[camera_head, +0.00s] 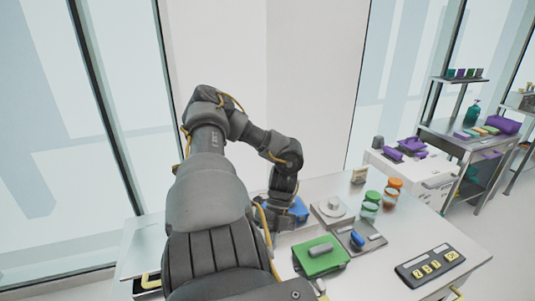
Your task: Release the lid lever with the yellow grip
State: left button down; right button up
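One of my arms, which I take to be the left, rises from the bottom left of the head view, bends over and comes down to the worktop. Its gripper end (272,222) is low beside a blue object (298,209), and my own arm links hide most of it. I cannot see its fingers or whether it holds anything. I cannot make out a lid lever with a yellow grip for certain. A small pale yellow piece (321,286) shows at the front edge of a green box (321,259) with a grey top part. My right gripper is not in view.
The white worktop (375,273) carries a grey plate with a round knob (333,206), a blue-handled block (357,239), green and orange-lidded jars (391,192) and a black panel (430,263). A white cabinet and shelves (470,135) stand at the right. Glass walls stand behind.

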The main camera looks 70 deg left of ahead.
pick_arm(q)
jog(key=shift+s+d, duration=0.1)
jog(key=shift+s, duration=0.15)
jog(key=shift+w, duration=0.1)
dwell(0.4)
